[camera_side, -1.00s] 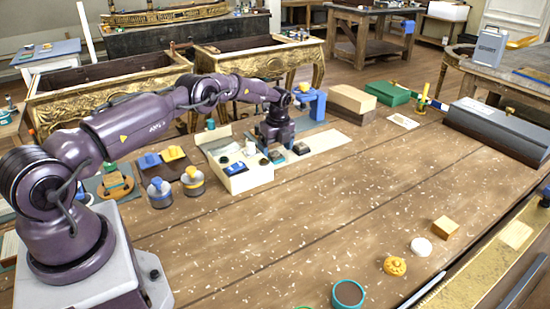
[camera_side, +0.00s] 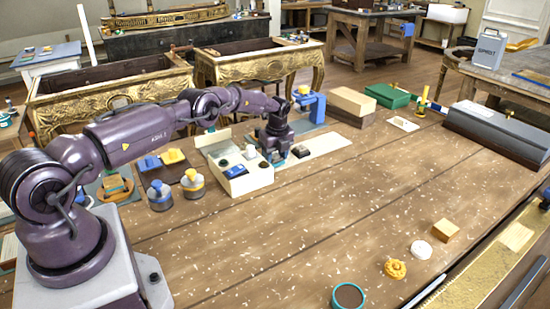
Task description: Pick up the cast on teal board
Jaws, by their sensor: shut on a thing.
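My gripper (camera_side: 275,157) points down at the right end of the cream tray, above the bench. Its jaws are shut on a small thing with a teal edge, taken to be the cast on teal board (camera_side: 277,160). The fingers hide most of it, and I cannot tell whether it is clear of the surface below. The cream tray (camera_side: 256,182) stands just left of the gripper and holds several small dark and pale pieces.
A small dark piece (camera_side: 300,151) lies right of my gripper, by a pale sheet (camera_side: 328,145). A blue stand (camera_side: 312,105) is behind. Two grey pots with blue (camera_side: 160,195) and yellow (camera_side: 193,184) tops stand left. The middle of the bench (camera_side: 340,210) is mostly clear.

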